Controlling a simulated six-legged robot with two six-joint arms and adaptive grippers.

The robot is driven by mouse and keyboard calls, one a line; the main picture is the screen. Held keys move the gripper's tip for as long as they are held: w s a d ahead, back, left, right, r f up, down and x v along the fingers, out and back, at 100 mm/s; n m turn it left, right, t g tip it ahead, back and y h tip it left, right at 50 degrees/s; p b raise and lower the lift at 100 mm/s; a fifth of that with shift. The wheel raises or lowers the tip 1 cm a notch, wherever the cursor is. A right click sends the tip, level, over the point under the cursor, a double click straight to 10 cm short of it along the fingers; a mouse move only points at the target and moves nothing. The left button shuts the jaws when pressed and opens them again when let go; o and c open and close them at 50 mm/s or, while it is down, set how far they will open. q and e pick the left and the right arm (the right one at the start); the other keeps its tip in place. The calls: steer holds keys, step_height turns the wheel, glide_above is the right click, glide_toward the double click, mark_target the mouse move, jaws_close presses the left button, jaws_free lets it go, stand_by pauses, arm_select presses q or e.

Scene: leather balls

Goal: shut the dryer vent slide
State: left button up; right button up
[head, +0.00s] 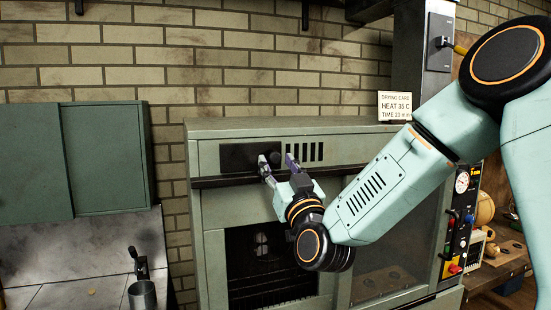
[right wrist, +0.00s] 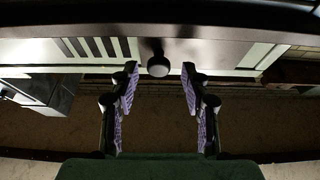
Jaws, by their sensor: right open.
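The dryer (head: 225,212) is a grey-green cabinet against the brick wall. A dark vent slide plate (head: 236,158) lies across its upper front, with dark open slots (head: 306,152) showing to its right. A small round dark knob (head: 275,158) sits on the slide; the right wrist view shows the knob (right wrist: 158,66) too, with slots (right wrist: 98,47) to its left. My right gripper (head: 278,164) is open in front of the slide. In the right wrist view, its purple-padded fingertips (right wrist: 160,76) stand either side of the knob, apart from it. My left gripper is out of view.
A drying card (head: 395,105) stands on the dryer top at the right. A control panel (head: 460,225) with a gauge and coloured knobs is on its right side. A green cabinet (head: 105,155) and a metal cup (head: 142,294) are at the left. A dark rail runs below the slide.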

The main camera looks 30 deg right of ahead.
steer(key=shift+w+d+r, duration=0.15)
steer(key=shift+w+d, duration=0.25)
steer(key=shift+w, duration=0.05)
steer(key=shift+s+a+r, duration=0.15)
steer(key=shift+s+a, duration=0.1)
steer(key=shift+a, duration=0.15)
steer(key=shift+c, duration=0.8)
steer(key=shift+w, duration=0.2)
steer(key=shift+c, duration=1.3)
steer(key=shift+d, duration=0.3)
steer(key=c, duration=0.3)
steer(key=shift+a, duration=0.2)
jaws_close()
steer(key=shift+d, duration=0.1)
